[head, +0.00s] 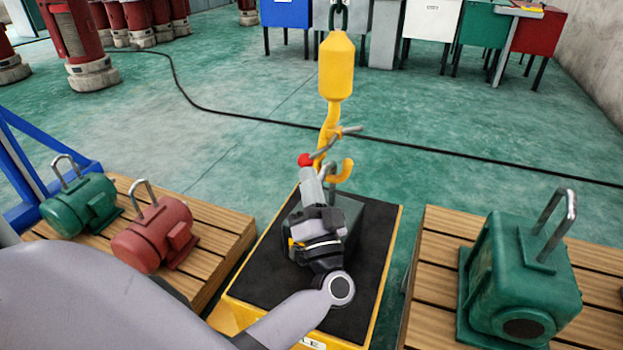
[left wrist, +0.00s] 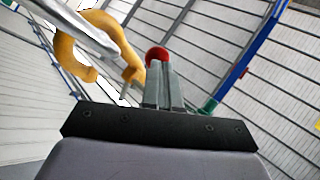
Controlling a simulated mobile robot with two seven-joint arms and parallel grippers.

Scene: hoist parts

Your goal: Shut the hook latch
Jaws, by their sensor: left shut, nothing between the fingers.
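The yellow hook (head: 340,172) hangs below a yellow block (head: 336,68) on a chain; it also shows in the left wrist view (left wrist: 98,22). A grey latch bar (head: 343,132) slants across the hook's shank, and a red knob (head: 305,160) shows near its lower left end. My left gripper (head: 309,176) is shut and empty, its tips right at the knob. In the left wrist view the knob (left wrist: 157,54) shows just past the fingertips (left wrist: 163,84); I cannot tell whether they touch. A grey loop (head: 328,172) stands by the hook, partly hidden. My right gripper is not in view.
A yellow-edged cart with a black top (head: 376,240) lies below, bearing a dark grey body (head: 350,208) mostly behind my gripper. Green (head: 82,204) and red (head: 155,236) motors stand on the left pallet. A larger green motor (head: 518,275) stands on the right one.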

